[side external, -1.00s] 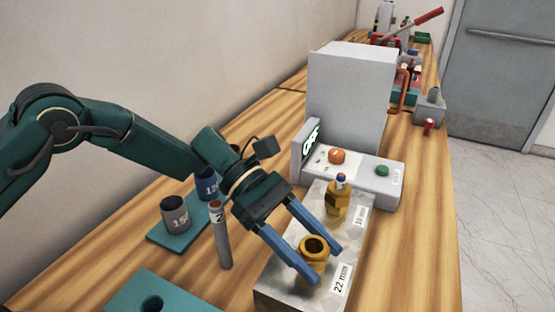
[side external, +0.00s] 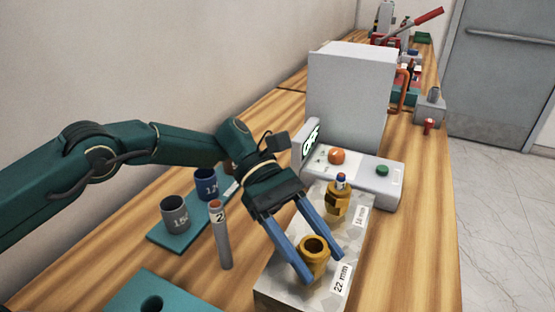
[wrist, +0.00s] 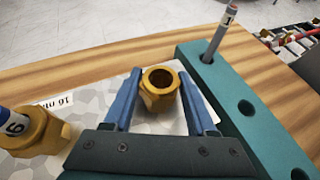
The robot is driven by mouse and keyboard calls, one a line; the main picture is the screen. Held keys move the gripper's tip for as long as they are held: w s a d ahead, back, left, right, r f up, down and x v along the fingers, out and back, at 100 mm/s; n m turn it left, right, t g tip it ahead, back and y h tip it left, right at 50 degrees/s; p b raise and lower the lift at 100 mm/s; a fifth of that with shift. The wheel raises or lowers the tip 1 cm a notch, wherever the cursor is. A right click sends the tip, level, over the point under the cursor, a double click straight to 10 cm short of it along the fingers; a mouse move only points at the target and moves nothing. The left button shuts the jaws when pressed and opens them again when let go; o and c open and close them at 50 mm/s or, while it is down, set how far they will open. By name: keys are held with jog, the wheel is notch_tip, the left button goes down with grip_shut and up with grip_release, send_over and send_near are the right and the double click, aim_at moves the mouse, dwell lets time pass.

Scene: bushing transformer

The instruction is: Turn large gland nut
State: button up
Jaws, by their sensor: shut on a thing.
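The large gland nut (side external: 314,258) is a brass-coloured hex nut with a round open bore. It stands upright on the grey speckled block (side external: 276,285), beside a "22 mm" label. My gripper (side external: 324,268) reaches down over it with one blue finger on each side, shut on the nut. In the wrist view the nut (wrist: 160,90) shows between the two fingers (wrist: 159,84). Its lower part is partly hidden by the gripper. A smaller brass gland (side external: 337,203) with a blue-and-red-topped plug stands farther back on the same block.
A grey machine (side external: 350,100) with orange (side external: 336,156) and green (side external: 382,170) buttons stands behind the block. To the left are a grey numbered stick (side external: 220,238), a teal rack with cups (side external: 174,214) and a teal holed block (wrist: 225,85). Bare bench lies right of the block.

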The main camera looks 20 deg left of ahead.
jog(key=shift+r+m+g, duration=0.1)
jog(key=shift+m+g, duration=0.2)
jog(key=o, duration=1.6)
jog(key=shift+w+a+r, duration=0.15)
jog(key=shift+w+a, duration=0.05)
jog(key=shift+a+r+n+t+h, duration=0.6)
jog(key=shift+a+r+n+t, duration=1.5)
jog(key=shift+a, duration=2.1)
jog(key=shift+w+x, duration=0.2)
jog(key=shift+x, duration=1.45)
jog(key=shift+w+x, duration=0.2)
jog(key=shift+x, duration=1.45)
jog(key=shift+w+x, duration=0.15)
jog(key=shift+x, duration=1.5)
jog(key=shift+f, duration=0.2)
